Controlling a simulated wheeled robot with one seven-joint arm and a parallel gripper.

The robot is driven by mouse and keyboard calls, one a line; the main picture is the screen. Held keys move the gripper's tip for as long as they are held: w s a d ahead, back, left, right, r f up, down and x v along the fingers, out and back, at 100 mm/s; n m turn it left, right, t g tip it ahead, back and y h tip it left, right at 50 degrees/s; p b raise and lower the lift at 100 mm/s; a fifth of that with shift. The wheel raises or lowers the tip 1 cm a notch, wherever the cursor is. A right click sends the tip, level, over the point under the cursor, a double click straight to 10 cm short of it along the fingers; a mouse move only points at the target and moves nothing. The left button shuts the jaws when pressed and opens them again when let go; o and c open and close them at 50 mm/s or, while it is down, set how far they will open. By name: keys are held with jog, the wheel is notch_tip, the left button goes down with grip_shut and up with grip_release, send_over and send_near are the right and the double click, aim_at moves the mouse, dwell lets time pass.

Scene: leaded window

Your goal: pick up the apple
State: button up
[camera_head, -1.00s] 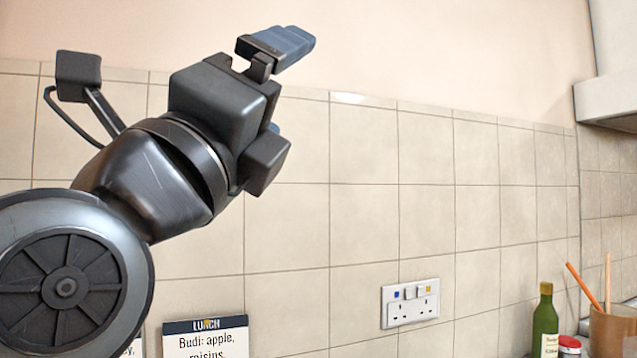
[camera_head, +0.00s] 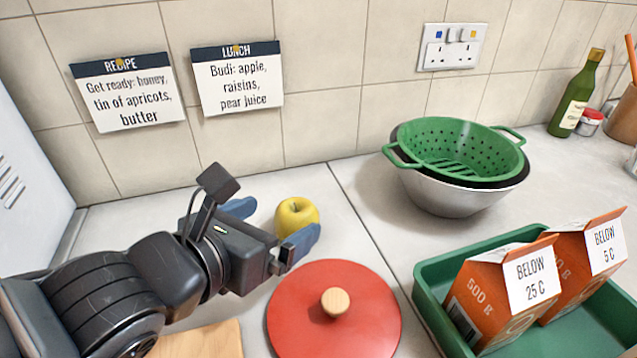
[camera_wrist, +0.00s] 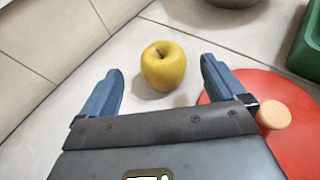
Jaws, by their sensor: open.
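A yellow apple (camera_head: 297,217) stands upright on the light worktop, near the tiled wall and behind a red lid. It also shows in the wrist view (camera_wrist: 164,65), just beyond the fingertips and roughly midway between them. My gripper (camera_head: 270,222) is open and empty, its two blue fingers spread apart. In the wrist view my gripper (camera_wrist: 162,82) points toward the apple, and no finger is seen touching it. In the head view the right finger overlaps the apple's lower edge.
The red lid (camera_head: 360,318) with a wooden knob lies close to my right finger. A green colander in a metal bowl (camera_head: 450,195) stands at the back. A green tray (camera_head: 425,285) holds orange cartons (camera_head: 500,292). Two cards (camera_head: 238,80) hang on the tiles. A wooden board (camera_head: 205,342) lies in front.

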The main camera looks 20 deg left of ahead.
aim_at(303, 210)
jog(key=shift+w+f, duration=0.2)
jog(key=shift+f, duration=0.05)
jog(key=shift+p+x, duration=0.35)
jog(key=shift+x, duration=3.15)
jog(key=shift+d, duration=0.2)
jog(key=shift+c, duration=0.2)
jog(key=c, duration=1.1)
